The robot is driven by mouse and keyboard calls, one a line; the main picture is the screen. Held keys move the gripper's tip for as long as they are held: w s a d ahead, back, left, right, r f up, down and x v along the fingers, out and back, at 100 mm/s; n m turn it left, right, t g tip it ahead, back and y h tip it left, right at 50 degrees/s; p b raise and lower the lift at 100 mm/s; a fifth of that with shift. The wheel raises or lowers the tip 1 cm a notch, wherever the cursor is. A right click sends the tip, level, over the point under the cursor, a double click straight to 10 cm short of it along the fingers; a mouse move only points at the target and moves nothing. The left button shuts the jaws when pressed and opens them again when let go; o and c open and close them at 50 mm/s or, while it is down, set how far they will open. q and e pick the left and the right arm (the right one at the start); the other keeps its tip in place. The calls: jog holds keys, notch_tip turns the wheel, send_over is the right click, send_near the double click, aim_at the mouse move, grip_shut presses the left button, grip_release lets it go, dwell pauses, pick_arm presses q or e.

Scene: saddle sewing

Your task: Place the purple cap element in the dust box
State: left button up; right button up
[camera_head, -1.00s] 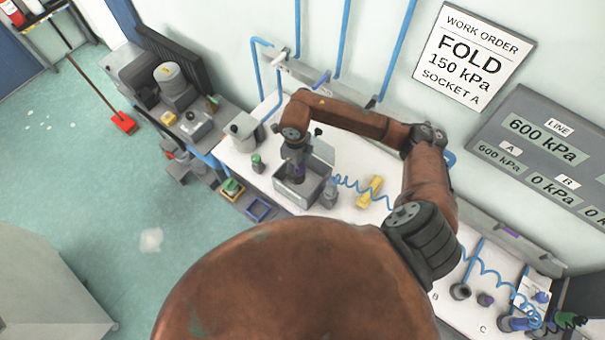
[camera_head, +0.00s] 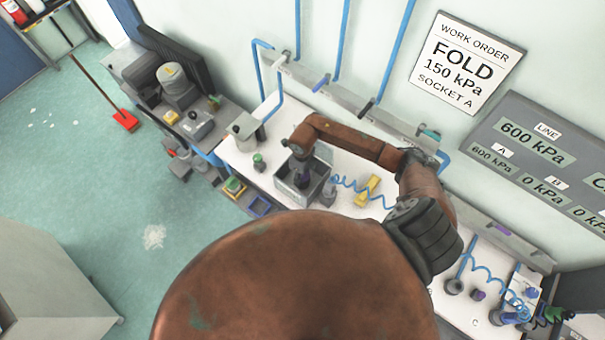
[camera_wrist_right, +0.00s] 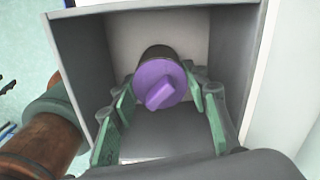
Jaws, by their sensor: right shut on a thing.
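The purple cap element (camera_wrist_right: 160,84) has a ridged knob on its face and a dark round body behind it. In the right wrist view it sits between the green-padded fingers of my right gripper (camera_wrist_right: 163,98), which is shut on it. The grey dust box (camera_head: 297,199) stands open on the white bench. My right gripper (camera_head: 302,180) points down into its opening in the head view. The box walls (camera_wrist_right: 85,62) surround the cap and fingers in the wrist view. I cannot tell whether the cap touches the bottom. My left gripper is not in view.
A yellow block (camera_head: 367,190) and a coiled blue hose lie right of the box. A grey canister (camera_head: 245,132) and a small green-topped item (camera_head: 259,162) stand to its left. My brown arm hides the front middle of the bench.

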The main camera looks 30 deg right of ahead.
jog(key=shift+f, duration=0.15)
jog(key=o, duration=0.7)
jog(key=shift+f+b, duration=0.1)
jog(key=shift+b, duration=0.2)
jog(key=o, duration=0.5)
jog(key=shift+c, duration=0.2)
jog(key=shift+r, duration=0.3)
jog(key=shift+w+r, duration=0.1)
jog(key=shift+r, duration=0.25)
notch_tip(320, 180, up, 7)
jog(key=shift+f+b, duration=0.15)
jog(key=shift+b, duration=0.65)
